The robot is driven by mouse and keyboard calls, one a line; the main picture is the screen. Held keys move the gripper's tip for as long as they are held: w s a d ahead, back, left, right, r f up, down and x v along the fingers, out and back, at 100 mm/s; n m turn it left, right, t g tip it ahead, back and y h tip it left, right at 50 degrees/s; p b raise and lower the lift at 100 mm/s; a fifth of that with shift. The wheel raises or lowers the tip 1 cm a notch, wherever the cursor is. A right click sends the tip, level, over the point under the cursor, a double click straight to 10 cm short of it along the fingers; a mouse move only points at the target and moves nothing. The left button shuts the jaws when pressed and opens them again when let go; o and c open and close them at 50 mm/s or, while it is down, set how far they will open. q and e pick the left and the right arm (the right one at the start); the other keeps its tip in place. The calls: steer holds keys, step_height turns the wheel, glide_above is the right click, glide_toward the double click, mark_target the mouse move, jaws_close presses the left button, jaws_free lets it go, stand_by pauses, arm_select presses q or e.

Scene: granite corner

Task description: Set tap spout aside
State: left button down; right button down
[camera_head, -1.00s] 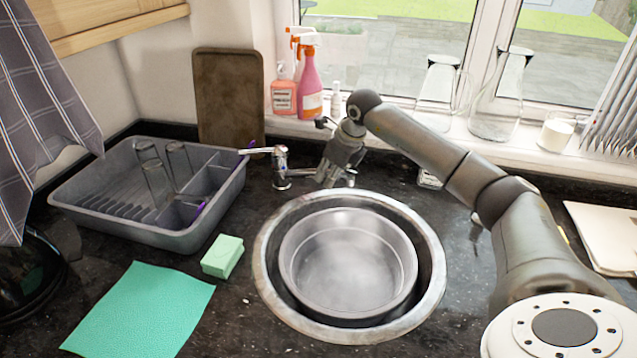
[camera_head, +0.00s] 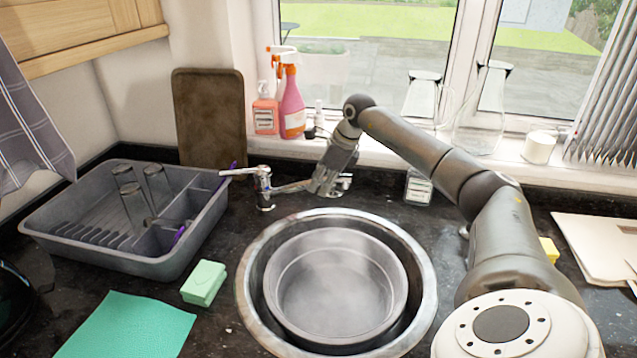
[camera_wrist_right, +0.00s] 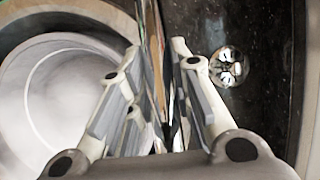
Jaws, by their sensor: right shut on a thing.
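The chrome tap (camera_head: 264,188) stands behind the sink, with its lever pointing left. Its spout (camera_head: 292,187) runs out to the right from the tap body, along the back of the sink rim. My right gripper (camera_head: 318,186) is shut on the spout near its outer end. In the right wrist view, the spout (camera_wrist_right: 156,50) shows as a shiny narrow strip between the fingers (camera_wrist_right: 163,120); the exact contact is hard to see. My left gripper is out of view.
The round sink (camera_head: 246,290) holds a grey basin (camera_head: 335,285). A dish rack (camera_head: 60,235) with glasses stands left, a green sponge (camera_head: 203,283) before it. Spray bottles (camera_head: 291,105) and glass jugs (camera_head: 480,125) line the windowsill. A chrome cross-shaped fitting (camera_wrist_right: 228,68) is beside the fingers.

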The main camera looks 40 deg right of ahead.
steer(key=c, duration=1.3)
jaws_free()
steer(key=v, duration=1.2)
steer(key=shift+f, duration=0.15)
